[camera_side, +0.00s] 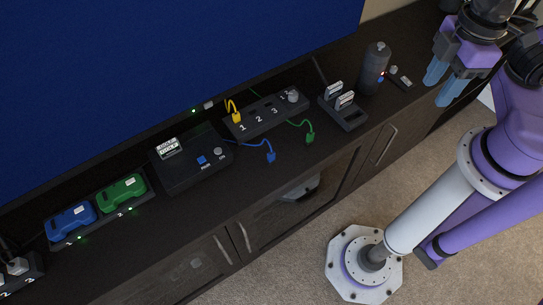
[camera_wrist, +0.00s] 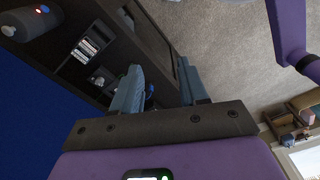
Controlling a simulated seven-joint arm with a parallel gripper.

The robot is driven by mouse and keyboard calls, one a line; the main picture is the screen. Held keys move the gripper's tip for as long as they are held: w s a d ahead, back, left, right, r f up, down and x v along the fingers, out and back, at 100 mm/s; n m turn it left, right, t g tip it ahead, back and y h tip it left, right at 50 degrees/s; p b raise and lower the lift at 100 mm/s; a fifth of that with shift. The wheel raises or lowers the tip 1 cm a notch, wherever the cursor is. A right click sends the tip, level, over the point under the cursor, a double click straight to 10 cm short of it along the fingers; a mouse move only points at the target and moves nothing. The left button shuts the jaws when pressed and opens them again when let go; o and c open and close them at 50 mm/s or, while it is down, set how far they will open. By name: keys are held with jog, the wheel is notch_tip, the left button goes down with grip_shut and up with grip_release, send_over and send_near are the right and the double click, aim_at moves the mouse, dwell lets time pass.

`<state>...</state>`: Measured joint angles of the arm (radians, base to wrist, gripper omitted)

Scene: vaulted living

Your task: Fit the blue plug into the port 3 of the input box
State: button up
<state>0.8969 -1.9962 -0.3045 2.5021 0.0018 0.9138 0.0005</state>
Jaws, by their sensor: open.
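The blue plug (camera_side: 271,157) lies on the dark cabinet top at the end of a blue cable, in front of the input box. The input box (camera_side: 265,119) is a dark box marked 1, 2 and 3. A yellow plug (camera_side: 236,117) stands at port 1. I see no plug at port 3 (camera_side: 273,104). My gripper (camera_side: 438,90) is open and empty, high at the right end of the cabinet, well away from the blue plug. Its two blue fingers also show in the wrist view (camera_wrist: 160,75), apart, with nothing between them.
A green plug (camera_side: 309,138) lies right of the blue one. A black console (camera_side: 190,170), blue controller (camera_side: 72,221) and green controller (camera_side: 121,193) sit left. A dock (camera_side: 345,116) and dark cylinder (camera_side: 374,70) stand right. A blue screen (camera_side: 150,70) rises behind.

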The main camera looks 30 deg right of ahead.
jog(key=n, duration=0.6)
send_over(271, 153)
notch_tip(271, 153, down, 16)
jog(key=f, duration=1.1)
jog(key=shift+s+a+f, duration=0.2)
jog(key=shift+s+f, duration=0.05)
jog(key=shift+s, duration=0.05)
jog(key=shift+w+d+f, duration=0.1)
jog(key=shift+w+f, duration=0.05)
jog(key=shift+f, duration=1.2)
jog(key=shift+w+d+f, duration=0.1)
jog(key=shift+f, duration=1.2)
grip_shut()
